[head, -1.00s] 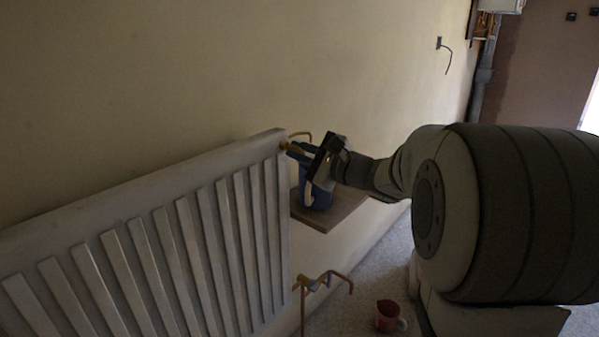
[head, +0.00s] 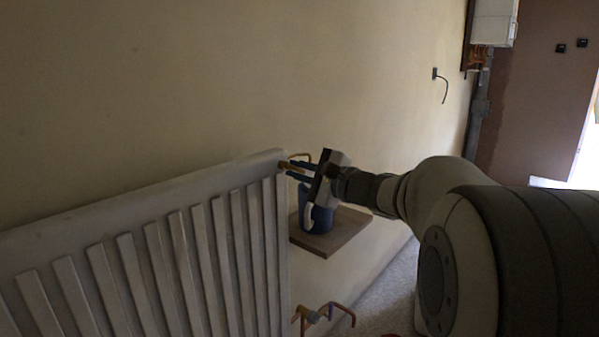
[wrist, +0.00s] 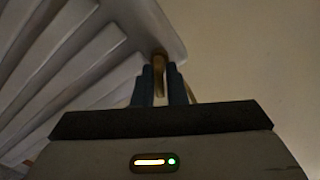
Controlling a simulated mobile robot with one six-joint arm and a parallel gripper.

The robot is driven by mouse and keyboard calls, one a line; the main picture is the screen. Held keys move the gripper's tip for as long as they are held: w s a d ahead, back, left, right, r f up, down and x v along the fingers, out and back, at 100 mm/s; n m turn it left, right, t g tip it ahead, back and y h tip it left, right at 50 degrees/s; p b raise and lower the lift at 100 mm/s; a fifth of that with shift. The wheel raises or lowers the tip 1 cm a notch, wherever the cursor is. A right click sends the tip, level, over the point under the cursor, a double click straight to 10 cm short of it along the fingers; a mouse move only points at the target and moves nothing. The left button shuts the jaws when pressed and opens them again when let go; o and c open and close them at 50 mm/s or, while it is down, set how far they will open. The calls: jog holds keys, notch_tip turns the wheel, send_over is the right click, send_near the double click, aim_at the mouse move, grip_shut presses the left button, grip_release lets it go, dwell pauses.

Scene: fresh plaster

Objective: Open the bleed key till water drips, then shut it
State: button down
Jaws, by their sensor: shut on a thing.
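The brass bleed key (head: 285,166) sticks out of the top right end of the pale radiator (head: 231,215). My gripper (head: 293,171) has its blue fingers closed on it from the right. In the wrist view the brass key (wrist: 159,65) shows between the two fingers of my gripper (wrist: 161,74), at the radiator's corner. The fingers hide part of the key, and its turn angle cannot be told. A blue mug (head: 321,219) with a pale handle stands below my gripper, partly hidden by it. I cannot make out any water.
The mug stands on a small wooden shelf (head: 345,236) by the wall, right of the radiator. Copper pipework (head: 318,314) shows low at the radiator's end. A white wall unit (head: 494,22) hangs far back. The wall above the radiator is bare.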

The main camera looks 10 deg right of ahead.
jog(key=c, duration=1.6)
grip_release()
jog(key=shift+o, duration=0.2)
jog(key=p+v, duration=0.1)
jog(key=v, duration=0.6)
jog(key=shift+s+d+p, duration=0.2)
jog(key=shift+s+p, duration=0.1)
